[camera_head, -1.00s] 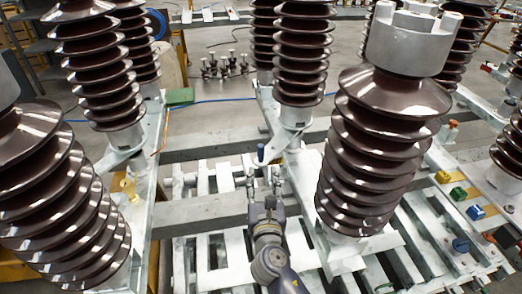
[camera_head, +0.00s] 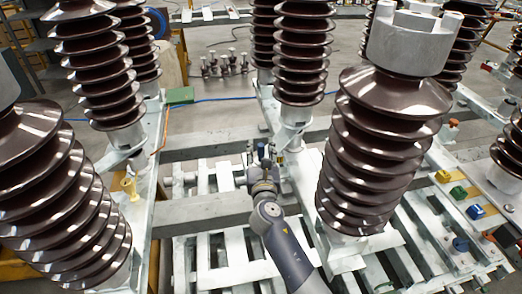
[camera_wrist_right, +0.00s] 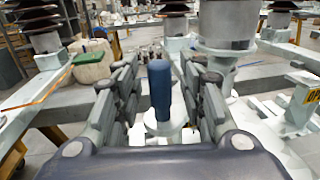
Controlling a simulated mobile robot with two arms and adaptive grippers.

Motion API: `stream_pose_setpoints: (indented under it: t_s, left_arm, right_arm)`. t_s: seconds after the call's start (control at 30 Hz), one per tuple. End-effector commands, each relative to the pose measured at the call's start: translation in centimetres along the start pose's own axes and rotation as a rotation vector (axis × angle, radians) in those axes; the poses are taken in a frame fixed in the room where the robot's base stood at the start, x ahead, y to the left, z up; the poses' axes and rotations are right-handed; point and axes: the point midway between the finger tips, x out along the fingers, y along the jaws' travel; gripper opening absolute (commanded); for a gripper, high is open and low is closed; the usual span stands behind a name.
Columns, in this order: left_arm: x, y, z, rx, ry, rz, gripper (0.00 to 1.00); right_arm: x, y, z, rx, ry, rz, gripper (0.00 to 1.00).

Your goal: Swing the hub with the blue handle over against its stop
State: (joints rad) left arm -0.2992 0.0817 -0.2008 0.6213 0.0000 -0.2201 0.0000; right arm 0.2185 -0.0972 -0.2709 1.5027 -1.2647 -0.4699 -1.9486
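The blue handle (camera_wrist_right: 160,88) stands upright in the right wrist view, on a pale grey round hub (camera_wrist_right: 172,131). In the head view the handle (camera_head: 261,151) shows only as a small blue bit at my right gripper (camera_head: 261,157). In the wrist view the right gripper (camera_wrist_right: 160,75) is open, with one finger on each side of the handle. Gaps show between the handle and both fingers. The gripper hides much of the hub in the head view, and the stop cannot be made out. My left gripper is not in view.
Tall brown ribbed insulators stand close on both sides, one large one (camera_head: 375,150) just right of my right arm. Slatted pale metalwork (camera_head: 230,275) lies below.

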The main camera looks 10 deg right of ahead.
Motion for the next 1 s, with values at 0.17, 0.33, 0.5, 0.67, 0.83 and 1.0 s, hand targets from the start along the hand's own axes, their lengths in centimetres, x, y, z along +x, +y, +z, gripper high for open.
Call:
stream_pose_setpoints:
  t_s: [0.17, 0.33, 0.5, 0.67, 0.83, 1.0]
  left_arm:
    - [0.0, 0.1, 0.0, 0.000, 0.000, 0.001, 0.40]
    - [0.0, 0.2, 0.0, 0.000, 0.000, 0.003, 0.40]
    - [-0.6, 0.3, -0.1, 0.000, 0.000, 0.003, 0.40]
    - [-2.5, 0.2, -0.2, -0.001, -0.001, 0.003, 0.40]
    - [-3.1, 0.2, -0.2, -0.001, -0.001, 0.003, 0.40]
    - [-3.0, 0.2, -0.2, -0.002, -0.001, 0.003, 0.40]
  right_arm:
    - [0.0, 0.0, 0.0, 0.000, 0.001, 0.000, 0.19]
    - [0.0, 0.0, 0.0, 0.000, 0.001, 0.000, 0.00]
    - [-0.4, -0.7, 0.1, -0.002, 0.002, -0.001, 0.00]
    - [-1.9, -3.3, 0.3, -0.006, 0.004, -0.004, 0.00]
    - [-2.9, -5.2, 0.0, -0.004, 0.003, -0.002, 0.00]
    - [-2.9, -5.3, -0.1, -0.001, 0.002, -0.001, 0.00]
